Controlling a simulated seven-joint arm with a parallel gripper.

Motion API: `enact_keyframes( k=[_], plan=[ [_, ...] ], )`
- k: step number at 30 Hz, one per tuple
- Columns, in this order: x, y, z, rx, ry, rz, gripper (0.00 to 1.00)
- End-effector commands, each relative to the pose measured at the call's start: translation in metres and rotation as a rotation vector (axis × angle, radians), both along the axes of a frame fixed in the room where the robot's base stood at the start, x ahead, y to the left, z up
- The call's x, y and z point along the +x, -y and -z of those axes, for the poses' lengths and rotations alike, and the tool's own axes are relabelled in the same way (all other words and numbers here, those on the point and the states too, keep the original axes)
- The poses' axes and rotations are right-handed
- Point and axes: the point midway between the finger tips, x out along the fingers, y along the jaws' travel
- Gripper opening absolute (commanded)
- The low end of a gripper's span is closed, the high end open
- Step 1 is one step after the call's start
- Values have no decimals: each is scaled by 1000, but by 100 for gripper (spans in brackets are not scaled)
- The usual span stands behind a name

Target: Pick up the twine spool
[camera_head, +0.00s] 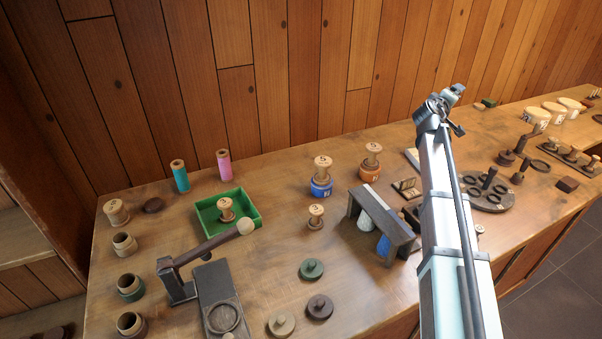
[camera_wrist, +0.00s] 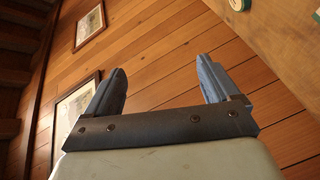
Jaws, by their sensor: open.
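Several pale turned spools stand on the wooden bench, and I cannot tell which is the twine spool. One spool (camera_head: 226,209) is in a green tray (camera_head: 259,223). One (camera_head: 316,217) stands on the bare bench, and another (camera_head: 116,212) is at the far left. Two more, one (camera_head: 322,166) on a blue-banded base and one (camera_head: 372,155) on an orange-banded base, stand toward the back. My gripper (camera_head: 447,99) is raised at the right, apart from all of them. In the wrist view its jaws (camera_wrist: 162,76) are open and empty, facing the plank wall.
Teal (camera_head: 180,176) and pink (camera_head: 223,166) rolls stand near the wall. A dark lever stand (camera_head: 178,281) with a ball-ended arm reaches close to the green tray. A grey-topped rack (camera_head: 383,219) stands right of centre. Low knobbed discs lie in front. Bench is bare around the middle spool.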

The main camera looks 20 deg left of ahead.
Motion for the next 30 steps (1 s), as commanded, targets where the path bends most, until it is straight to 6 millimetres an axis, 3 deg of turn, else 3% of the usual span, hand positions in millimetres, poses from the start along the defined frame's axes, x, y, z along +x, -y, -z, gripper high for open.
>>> enact_keyframes(
  k=[1, 3, 12, 20, 30],
  plan=[
    [-1, -33, -10, -38, 4, -41, 88],
    [-5, -73, -20, -92, 5, -90, 88],
    [-43, -232, -38, -328, -15, -271, 88],
    [-101, -356, -18, -536, -69, -407, 88],
    [-204, -498, 20, -826, -132, -579, 88]
  ],
)
